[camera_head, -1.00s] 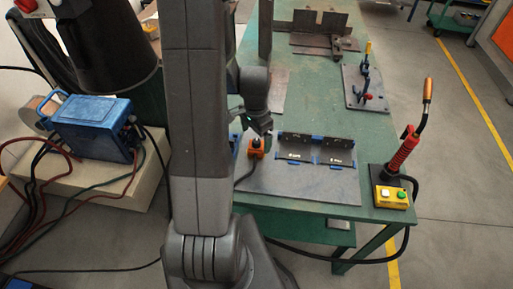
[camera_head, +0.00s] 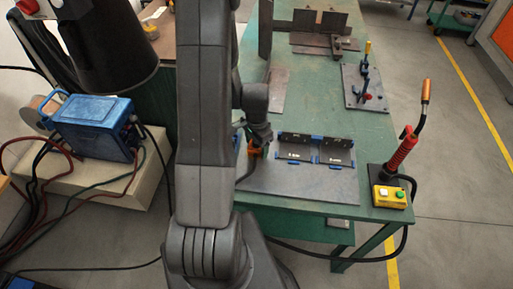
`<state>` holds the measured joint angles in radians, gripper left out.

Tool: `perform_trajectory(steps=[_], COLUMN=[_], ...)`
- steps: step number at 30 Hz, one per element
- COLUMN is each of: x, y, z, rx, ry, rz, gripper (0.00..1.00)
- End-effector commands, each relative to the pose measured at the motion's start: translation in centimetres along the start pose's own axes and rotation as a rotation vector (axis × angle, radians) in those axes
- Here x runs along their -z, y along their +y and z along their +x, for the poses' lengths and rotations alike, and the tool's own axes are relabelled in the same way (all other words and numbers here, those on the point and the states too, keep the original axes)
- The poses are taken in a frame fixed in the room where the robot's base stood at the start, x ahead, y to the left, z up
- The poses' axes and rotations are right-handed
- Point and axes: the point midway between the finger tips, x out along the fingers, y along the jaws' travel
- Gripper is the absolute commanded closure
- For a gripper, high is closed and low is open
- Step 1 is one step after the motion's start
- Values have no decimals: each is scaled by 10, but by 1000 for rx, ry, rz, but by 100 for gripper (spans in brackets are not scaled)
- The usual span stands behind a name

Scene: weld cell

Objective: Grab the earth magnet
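The earth magnet (camera_head: 252,152) is a small orange block with a dark cable. It sits on the grey plate (camera_head: 300,188) at the near end of the green table, left of the blue-edged fixture. My gripper (camera_head: 258,142) is low over it, at its top, and hides much of it. Whether the fingers touch or enclose the magnet is too small to tell. My arm's large grey links cover the area to the left.
A dark bracket fixture with blue clamps (camera_head: 315,150) stands close right of the magnet. A yellow button box (camera_head: 390,196) and a red-handled torch (camera_head: 402,150) are at the right corner. A clamp stand (camera_head: 366,85) and metal parts stand further back. A blue welder (camera_head: 92,125) is left.

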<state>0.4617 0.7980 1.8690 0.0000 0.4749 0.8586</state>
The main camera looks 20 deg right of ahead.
Motion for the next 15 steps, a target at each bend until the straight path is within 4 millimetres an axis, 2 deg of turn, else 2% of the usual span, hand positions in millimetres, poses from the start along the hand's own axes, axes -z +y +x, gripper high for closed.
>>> perform_trajectory(steps=[1, 5, 6, 15], x=[0, 0, 0, 0], y=[0, 0, 0, -1], z=[0, 0, -1, -3], rx=[0, 0, 1, 1], ry=[0, 0, 1, 1], rz=[0, 0, 0, 0], gripper=[48, 74, 76, 76])
